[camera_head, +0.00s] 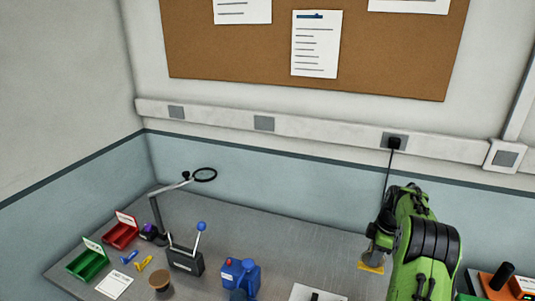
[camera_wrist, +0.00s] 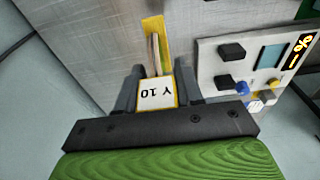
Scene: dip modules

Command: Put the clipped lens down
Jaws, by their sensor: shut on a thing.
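The clipped lens (camera_wrist: 154,42) is a yellow-edged piece, with a white label reading "Y 10" at its near end. My gripper (camera_wrist: 158,88) is shut on that labelled end, one dark finger on each side. In the head view, a yellow part of the held piece (camera_head: 370,267) shows below my gripper (camera_head: 376,252), over the right part of the grey bench. I cannot tell whether it touches the bench top. My arm hides the bench behind it.
Left on the bench (camera_head: 260,228) stand a red bin (camera_head: 121,234), a green bin (camera_head: 88,264), a magnifier stand (camera_head: 157,215) and a black box with a blue-knobbed lever (camera_head: 186,262). A blue container (camera_head: 242,276) is nearer. A control unit (camera_wrist: 255,65) lies right in the wrist view.

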